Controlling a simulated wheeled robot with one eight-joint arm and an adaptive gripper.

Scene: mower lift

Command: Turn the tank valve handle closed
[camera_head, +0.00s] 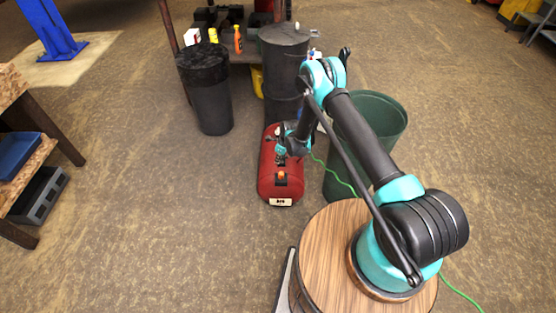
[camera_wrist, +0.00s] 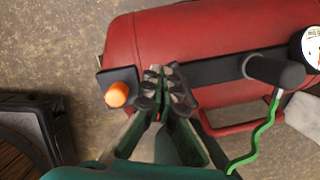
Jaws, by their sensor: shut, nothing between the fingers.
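The red tank (camera_head: 267,183) lies on the floor in the middle of the head view. It fills the upper part of the wrist view (camera_wrist: 200,35). A dark strip of fittings runs along its top. An orange knob (camera_wrist: 117,94) stands at one end of the strip; it also shows in the head view (camera_head: 281,176). I cannot tell for sure whether this knob is the valve handle. My gripper (camera_wrist: 164,80) is over the strip, to the right of the orange knob and apart from it. Its fingers are together, with nothing seen held. They hide part of the strip.
A black fitting (camera_wrist: 275,70) with a green hose (camera_wrist: 256,143) and a round gauge (camera_wrist: 311,45) sit right of my fingers. A green bin (camera_head: 383,116) stands close right of the tank. A black bin (camera_head: 209,98) stands behind left. The floor left of the tank is clear.

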